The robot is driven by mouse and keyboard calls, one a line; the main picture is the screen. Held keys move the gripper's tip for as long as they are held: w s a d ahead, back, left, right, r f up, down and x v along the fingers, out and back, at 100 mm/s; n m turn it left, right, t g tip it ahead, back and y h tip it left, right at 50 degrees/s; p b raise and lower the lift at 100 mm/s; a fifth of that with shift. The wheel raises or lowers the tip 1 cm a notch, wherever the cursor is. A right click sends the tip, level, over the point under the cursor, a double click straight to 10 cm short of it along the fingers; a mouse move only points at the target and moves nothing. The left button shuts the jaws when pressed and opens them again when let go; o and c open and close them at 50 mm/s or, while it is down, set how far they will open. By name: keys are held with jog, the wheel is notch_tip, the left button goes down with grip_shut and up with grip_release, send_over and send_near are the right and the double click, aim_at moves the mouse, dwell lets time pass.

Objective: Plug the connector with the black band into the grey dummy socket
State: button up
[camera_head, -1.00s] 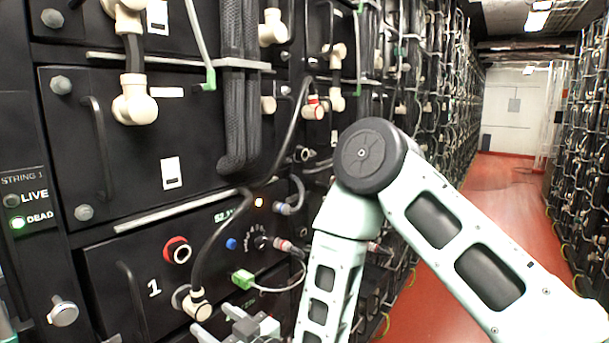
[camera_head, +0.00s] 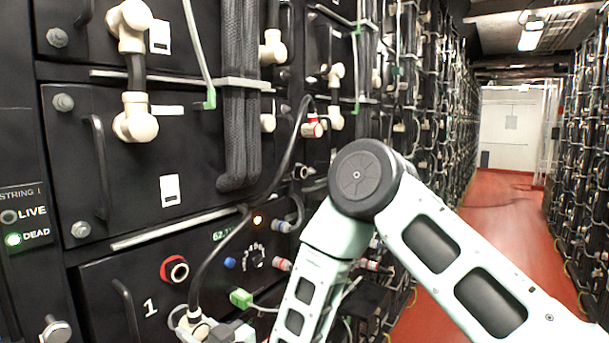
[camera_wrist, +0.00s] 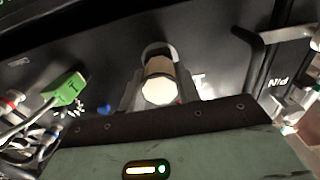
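The connector with the black band is a cream elbow on a black cable (camera_head: 197,327), low on the black panel marked 1; it also shows in the wrist view (camera_wrist: 159,88). The band itself is not clear. A grey ring (camera_head: 177,316), probably the grey dummy socket, lies directly behind the connector; in the wrist view it arches around it (camera_wrist: 158,47). I cannot tell whether the connector is seated there. My gripper (camera_wrist: 159,96) has one finger on each side of the connector, apparently touching it. In the head view it is partly cut off by the lower edge.
A red-ringed socket (camera_head: 175,269) sits above the connector. A green plug (camera_head: 241,298) with a thin lead is to the right. A red-banded connector (camera_head: 312,127) hangs higher up. A black handle (camera_head: 127,308) is at left. The red-floored aisle (camera_head: 500,220) is open.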

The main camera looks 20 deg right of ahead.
jog(key=shift+c, duration=0.5)
jog(key=shift+b+v, duration=0.55)
jog(key=shift+v, duration=1.3)
jog(key=shift+b+v, duration=0.75)
jog(key=shift+v, duration=1.7)
jog(key=shift+r, duration=0.2)
